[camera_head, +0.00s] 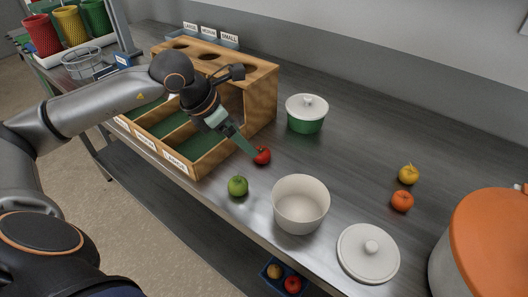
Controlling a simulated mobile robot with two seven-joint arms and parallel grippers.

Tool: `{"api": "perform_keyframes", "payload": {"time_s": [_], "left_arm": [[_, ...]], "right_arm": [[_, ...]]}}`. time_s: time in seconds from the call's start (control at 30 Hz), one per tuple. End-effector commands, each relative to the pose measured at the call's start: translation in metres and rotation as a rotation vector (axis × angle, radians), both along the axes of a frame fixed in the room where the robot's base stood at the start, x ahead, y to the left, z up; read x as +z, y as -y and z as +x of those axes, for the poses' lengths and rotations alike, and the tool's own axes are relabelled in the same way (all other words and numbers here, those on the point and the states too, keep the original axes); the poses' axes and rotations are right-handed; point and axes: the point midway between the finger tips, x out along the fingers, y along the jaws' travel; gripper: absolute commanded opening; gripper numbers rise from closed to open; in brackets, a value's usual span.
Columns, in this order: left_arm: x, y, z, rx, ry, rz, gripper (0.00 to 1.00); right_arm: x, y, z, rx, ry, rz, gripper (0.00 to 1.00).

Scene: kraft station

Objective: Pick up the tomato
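A small round red tomato (263,156) lies on the steel counter, just right of the wooden organizer's front corner. My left gripper (248,147) reaches down from the upper left, its teal fingertips right at the tomato's upper left side. The fingers overlap in this view, so I cannot tell whether they are open, shut, or touching the tomato. My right gripper is not in view.
Near the tomato are a green fruit (238,186), a white open pot (301,204) and a green lidded pot (306,114). The wooden organizer (263,85) stands behind. An orange-red fruit (402,201), yellow fruit (409,174), white lid (368,254) and orange-lidded pot (490,240) are right.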

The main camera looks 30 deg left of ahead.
Motion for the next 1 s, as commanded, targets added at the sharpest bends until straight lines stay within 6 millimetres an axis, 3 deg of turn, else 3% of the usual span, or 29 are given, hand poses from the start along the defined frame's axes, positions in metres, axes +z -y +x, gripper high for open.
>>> {"api": "perform_keyframes", "payload": {"time_s": [0.63, 0.93, 1.0], "left_arm": [[-0.066, 0.015, 0.040, -0.002, -0.001, -0.005, 0.91], [-0.071, 0.016, 0.043, -0.001, 0.000, -0.002, 0.91], [-0.071, 0.015, 0.043, -0.001, 0.000, -0.002, 0.84]], "right_arm": [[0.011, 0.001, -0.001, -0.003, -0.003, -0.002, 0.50], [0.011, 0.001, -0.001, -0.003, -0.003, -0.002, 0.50], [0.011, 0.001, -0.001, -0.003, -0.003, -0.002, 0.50]]}}
